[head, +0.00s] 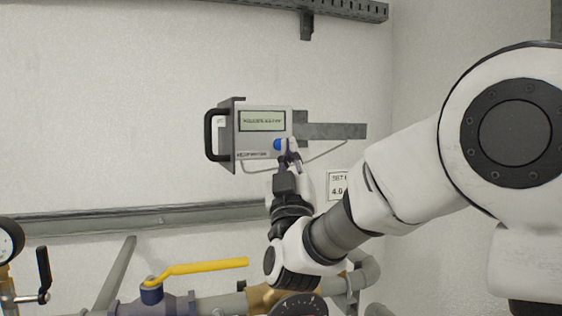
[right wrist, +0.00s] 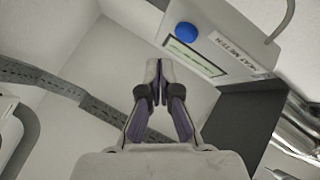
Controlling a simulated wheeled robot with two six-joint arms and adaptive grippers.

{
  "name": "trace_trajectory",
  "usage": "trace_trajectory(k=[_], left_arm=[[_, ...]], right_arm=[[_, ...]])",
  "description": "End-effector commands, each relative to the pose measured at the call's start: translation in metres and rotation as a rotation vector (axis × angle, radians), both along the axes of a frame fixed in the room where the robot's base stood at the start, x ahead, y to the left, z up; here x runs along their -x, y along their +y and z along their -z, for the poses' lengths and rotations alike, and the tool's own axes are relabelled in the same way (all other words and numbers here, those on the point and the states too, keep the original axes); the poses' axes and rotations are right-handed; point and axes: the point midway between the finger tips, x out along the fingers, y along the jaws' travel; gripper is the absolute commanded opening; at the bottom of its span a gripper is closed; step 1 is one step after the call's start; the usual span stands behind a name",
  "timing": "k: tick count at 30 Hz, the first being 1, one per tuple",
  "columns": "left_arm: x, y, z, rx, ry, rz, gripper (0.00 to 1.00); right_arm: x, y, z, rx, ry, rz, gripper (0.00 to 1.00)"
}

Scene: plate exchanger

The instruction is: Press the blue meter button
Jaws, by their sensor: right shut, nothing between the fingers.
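The meter (head: 262,130) is a grey box on the wall with a greenish display and a black handle on its left side. Its blue button (head: 279,145) is at the lower right of the front, partly hidden by my right gripper (head: 288,150). In the right wrist view the blue button (right wrist: 185,32) sits on the meter (right wrist: 220,45) beside the display. There my right gripper (right wrist: 158,66) is shut and empty, with its fingertips below and left of the button. They look apart from it in that picture; contact cannot be told in the head view. My left gripper is not in view.
A grey bracket (head: 335,131) and a thin cable are right of the meter. A small sign (head: 337,185) hangs below. A yellow valve lever (head: 205,268), pipes and a gauge (head: 9,240) fill the lower edge. The wall left of the meter is clear.

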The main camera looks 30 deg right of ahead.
Motion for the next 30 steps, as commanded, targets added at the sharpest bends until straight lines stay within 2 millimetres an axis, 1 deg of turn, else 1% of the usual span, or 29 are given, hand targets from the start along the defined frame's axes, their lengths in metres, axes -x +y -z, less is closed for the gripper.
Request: trace_trajectory(k=[1, 3, 7, 30], left_arm=[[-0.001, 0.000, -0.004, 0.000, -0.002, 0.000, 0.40], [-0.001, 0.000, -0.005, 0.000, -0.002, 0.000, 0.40], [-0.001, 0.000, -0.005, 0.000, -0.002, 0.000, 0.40], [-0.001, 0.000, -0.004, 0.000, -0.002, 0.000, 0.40]], right_arm=[[-0.006, -0.001, -0.003, 0.000, 0.000, 0.000, 0.00], [-0.012, -0.003, -0.003, 0.001, 0.000, 0.000, 0.00], [-0.018, -0.004, -0.003, 0.001, -0.001, 0.000, 0.00], [-0.019, -0.004, -0.003, 0.001, -0.001, 0.000, 0.00]])
